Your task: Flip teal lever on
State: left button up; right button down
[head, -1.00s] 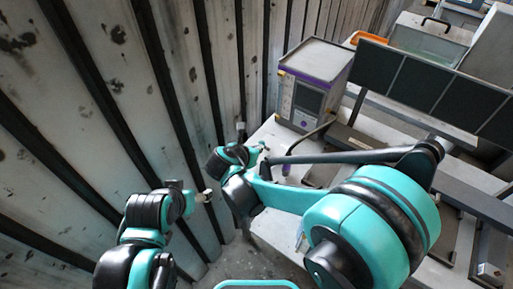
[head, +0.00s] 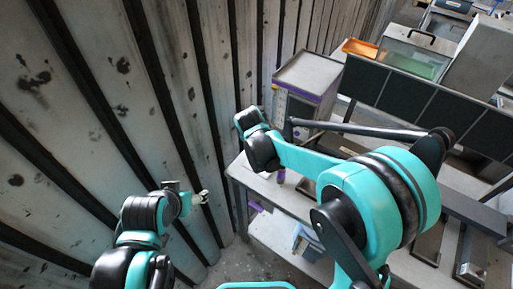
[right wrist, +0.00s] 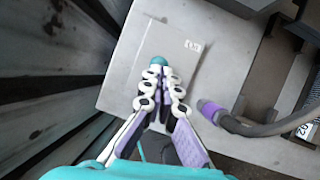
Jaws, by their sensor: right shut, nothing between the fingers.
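The teal lever shows in the right wrist view only as a teal rounded knob (right wrist: 158,60) just beyond my right fingertips, over a pale grey panel (right wrist: 222,30). A small white label (right wrist: 193,46) with unreadable marks lies to the right of the knob. My right gripper (right wrist: 161,76) is shut with nothing between its fingers; its tips are at or very near the knob, and I cannot tell whether they touch. In the head view the lever and right fingers are hidden by my right arm. My left gripper (head: 201,197) is small at lower left, away from the bench.
A grey box with purple trim (head: 308,78) stands on the bench (head: 262,180). Dark panels (head: 405,100) and an orange tray (head: 359,48) lie behind. A purple-ended hose (right wrist: 210,110) is right of my right fingers. A corrugated wall (head: 110,110) closes the left side.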

jog(key=shift+w+d+r+g+y, duration=0.15)
jog(key=shift+w+d+g+y, duration=0.4)
jog(key=shift+w, duration=0.25)
pick_arm(q)
jog(key=shift+r, duration=0.45)
pick_arm(e)
jog(key=shift+w+d, duration=0.6)
jog(key=shift+w, duration=0.2)
jog(key=shift+w+d, duration=0.55)
jog(key=shift+w, duration=0.25)
pick_arm(q)
jog(key=shift+p, duration=0.3)
